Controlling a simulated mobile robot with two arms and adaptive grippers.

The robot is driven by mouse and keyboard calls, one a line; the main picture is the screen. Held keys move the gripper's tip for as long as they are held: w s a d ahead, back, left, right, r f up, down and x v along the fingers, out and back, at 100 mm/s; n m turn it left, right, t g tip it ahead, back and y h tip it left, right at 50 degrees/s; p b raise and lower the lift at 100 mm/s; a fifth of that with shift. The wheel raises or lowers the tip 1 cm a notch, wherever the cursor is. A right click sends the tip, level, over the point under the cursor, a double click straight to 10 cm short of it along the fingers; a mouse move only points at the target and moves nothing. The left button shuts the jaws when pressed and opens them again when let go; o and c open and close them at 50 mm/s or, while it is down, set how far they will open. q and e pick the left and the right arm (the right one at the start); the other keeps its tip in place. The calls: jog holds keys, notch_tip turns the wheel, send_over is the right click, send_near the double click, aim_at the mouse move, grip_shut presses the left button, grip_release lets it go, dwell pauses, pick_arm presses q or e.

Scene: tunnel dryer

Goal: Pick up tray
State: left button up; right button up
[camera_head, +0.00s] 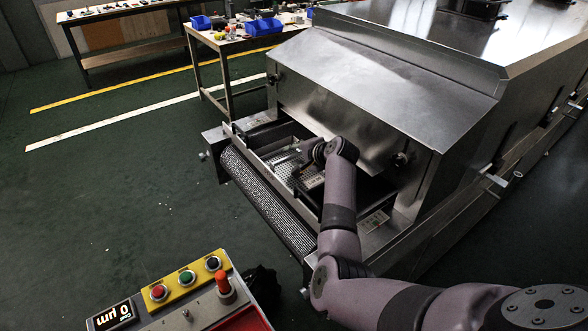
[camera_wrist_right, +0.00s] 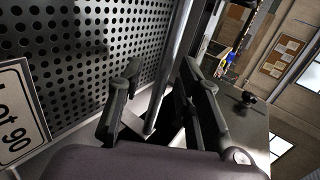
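The metal tray (camera_head: 262,165) with a perforated floor lies on the mesh conveyor belt at the open mouth of the tunnel dryer. My right gripper (camera_head: 291,158) reaches into it from above. In the right wrist view my right gripper (camera_wrist_right: 163,100) is open, with one finger on each side of a thin upright metal wall or rim. A gap shows between the fingers and this rim. The tray's perforated surface (camera_wrist_right: 75,50) and a white "Lot 90" label (camera_wrist_right: 18,115) are left of the fingers. My arm hides part of the tray. My left gripper is not seen.
The dryer's sloping steel hood (camera_head: 385,80) stands just behind and above the tray. A control panel (camera_head: 185,295) with buttons and a display is at lower left. Workbenches with blue bins (camera_head: 264,27) stand at the back. The green floor at left is clear.

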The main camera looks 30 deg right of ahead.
jog(key=shift+c, duration=0.4)
grip_shut()
dwell(0.5)
jog(key=shift+r, duration=0.1)
